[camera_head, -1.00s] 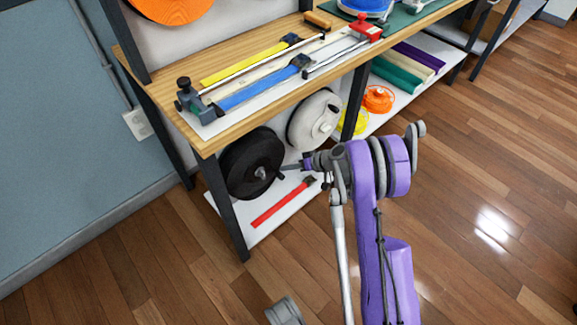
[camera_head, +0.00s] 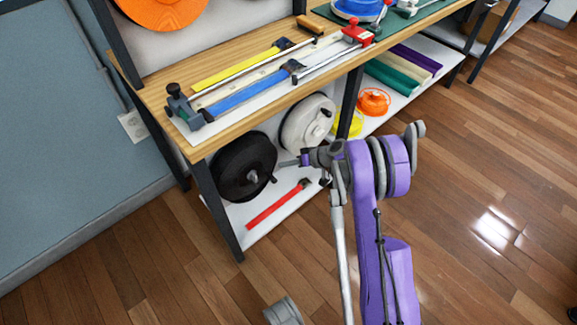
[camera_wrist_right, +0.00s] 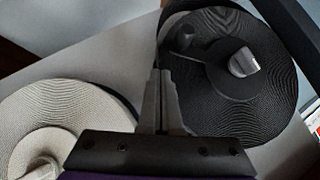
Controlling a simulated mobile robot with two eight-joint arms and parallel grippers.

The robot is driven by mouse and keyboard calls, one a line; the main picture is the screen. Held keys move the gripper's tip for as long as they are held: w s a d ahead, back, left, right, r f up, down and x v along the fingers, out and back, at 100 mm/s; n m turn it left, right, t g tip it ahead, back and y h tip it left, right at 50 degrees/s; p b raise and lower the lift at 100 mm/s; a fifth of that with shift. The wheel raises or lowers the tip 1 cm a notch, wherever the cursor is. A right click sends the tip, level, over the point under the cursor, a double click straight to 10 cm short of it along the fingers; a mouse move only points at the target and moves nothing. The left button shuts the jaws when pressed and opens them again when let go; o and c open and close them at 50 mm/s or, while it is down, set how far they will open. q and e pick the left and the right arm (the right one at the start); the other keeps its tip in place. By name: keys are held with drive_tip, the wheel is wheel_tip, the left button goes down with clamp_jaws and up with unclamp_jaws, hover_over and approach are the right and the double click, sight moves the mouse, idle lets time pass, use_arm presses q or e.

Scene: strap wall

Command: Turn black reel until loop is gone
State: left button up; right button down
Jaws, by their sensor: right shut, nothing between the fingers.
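The black reel (camera_head: 236,165) stands upright on the lower shelf under the near end of the workbench. It fills the upper right of the right wrist view (camera_wrist_right: 265,95), with a grey hub piece (camera_wrist_right: 243,62) at its middle and a dark knob (camera_wrist_right: 184,38) on its face. My right gripper (camera_head: 284,163) is shut and empty, at the reel's right side. In the wrist view its fingertips (camera_wrist_right: 160,74) lie in front of the reel's left edge, below the knob; I cannot tell whether they touch. No slack strap loop is clearly distinguishable. My left gripper is not seen.
A white reel (camera_head: 300,125) stands beside the black one. A red strap (camera_head: 272,209) lies on the lower shelf (camera_head: 262,225) in front. A dark bench leg (camera_head: 218,212) stands left of the gripper. The bench top (camera_head: 225,135) overhangs the reels. The floor in front is open.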

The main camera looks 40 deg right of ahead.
use_arm(q)
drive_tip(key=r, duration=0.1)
drive_tip(key=p, duration=0.1)
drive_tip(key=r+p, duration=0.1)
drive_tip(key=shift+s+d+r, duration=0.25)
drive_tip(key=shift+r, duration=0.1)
use_arm(e)
drive_tip(key=s+d+r, duration=0.4)
drive_tip(key=s+d, duration=0.2)
drive_tip(key=shift+s+d+r, duration=0.25)
drive_tip(key=shift+d+r, duration=0.05)
drive_tip(key=shift+d, duration=0.05)
